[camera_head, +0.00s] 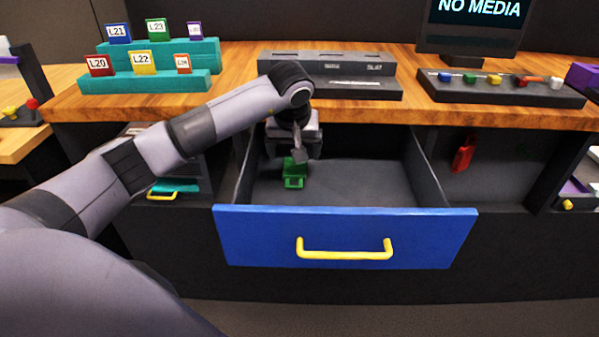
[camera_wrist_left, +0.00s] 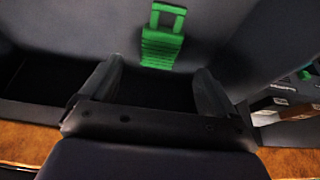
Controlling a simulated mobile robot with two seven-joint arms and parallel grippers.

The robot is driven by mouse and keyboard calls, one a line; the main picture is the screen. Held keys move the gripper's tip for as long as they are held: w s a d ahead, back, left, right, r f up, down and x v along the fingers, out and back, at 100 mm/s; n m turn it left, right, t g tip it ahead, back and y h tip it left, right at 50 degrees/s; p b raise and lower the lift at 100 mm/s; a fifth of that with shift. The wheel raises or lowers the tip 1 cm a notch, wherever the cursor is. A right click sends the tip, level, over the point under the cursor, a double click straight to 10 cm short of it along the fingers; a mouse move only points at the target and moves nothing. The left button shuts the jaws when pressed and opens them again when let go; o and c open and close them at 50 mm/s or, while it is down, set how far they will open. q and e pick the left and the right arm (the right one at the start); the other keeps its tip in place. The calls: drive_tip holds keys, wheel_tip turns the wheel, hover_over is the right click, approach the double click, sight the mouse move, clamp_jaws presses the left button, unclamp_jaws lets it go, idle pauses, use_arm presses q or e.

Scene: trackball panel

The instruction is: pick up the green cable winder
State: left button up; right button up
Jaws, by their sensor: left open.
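The green cable winder (camera_head: 294,180) lies on the floor of the open blue drawer (camera_head: 345,238), towards its left side. In the left wrist view the winder (camera_wrist_left: 162,45) is a ribbed green block with an open loop at one end. It is beyond the fingertips, in line with the gap between them. My left gripper (camera_head: 300,155) is over the back left of the drawer, close above the winder, and hides part of it. In the wrist view its two fingers (camera_wrist_left: 158,80) are spread apart with nothing between them. My right gripper is not in view.
The wooden desktop (camera_head: 230,100) overhangs the back of the drawer, close to my left arm. On it stand a grey slotted box (camera_head: 330,88), a teal stepped rack (camera_head: 150,84) and a button panel (camera_head: 490,90). The drawer's right side is empty.

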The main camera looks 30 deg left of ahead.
sight(295, 168)
use_arm(q)
drive_tip(key=x, duration=0.6)
drive_tip(key=shift+s+f+b, duration=0.15)
drive_tip(key=shift+b, duration=0.25)
drive_tip(key=c, duration=1.2)
